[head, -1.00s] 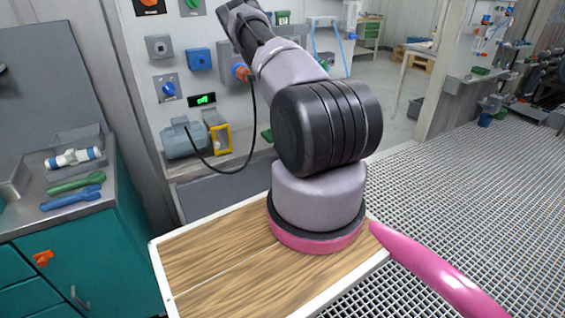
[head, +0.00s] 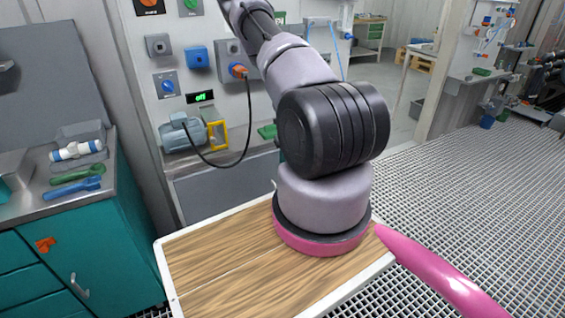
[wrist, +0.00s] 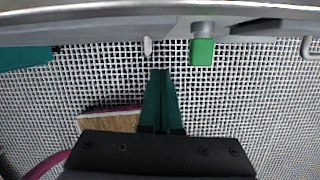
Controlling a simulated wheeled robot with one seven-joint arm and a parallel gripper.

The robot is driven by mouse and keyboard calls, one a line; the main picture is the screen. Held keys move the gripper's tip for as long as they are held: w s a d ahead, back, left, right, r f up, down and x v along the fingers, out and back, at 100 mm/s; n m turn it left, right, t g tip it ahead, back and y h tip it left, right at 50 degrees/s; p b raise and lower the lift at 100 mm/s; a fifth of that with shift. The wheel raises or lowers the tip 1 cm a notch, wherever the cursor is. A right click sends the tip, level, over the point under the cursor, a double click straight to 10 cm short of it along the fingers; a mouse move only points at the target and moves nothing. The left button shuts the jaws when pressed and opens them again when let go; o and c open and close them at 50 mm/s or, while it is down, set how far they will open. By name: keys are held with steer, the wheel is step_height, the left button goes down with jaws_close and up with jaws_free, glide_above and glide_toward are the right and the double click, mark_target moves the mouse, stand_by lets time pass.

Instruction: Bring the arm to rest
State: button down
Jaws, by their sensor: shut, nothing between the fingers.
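My gripper (wrist: 159,75) shows in the wrist view as two long green fingers lying side by side, closed with nothing between them. Its tips point toward the grey edge at the top of that view, above the grating floor. In the head view my arm rises from its pink-ringed base and leans up and to the left toward the wall panel. The gripper itself is out of the head view.
A wall panel (head: 180,82) carries knobs, a lit green display (head: 200,97) and a grey motor (head: 183,132) with a black cable. A teal cabinet (head: 85,235) on the left holds tools. A green block (wrist: 202,52) hangs beyond the fingertips. Open grating (head: 470,190) lies right.

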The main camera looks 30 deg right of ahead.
steer(key=v, duration=0.6)
steer(key=shift+r, duration=0.4)
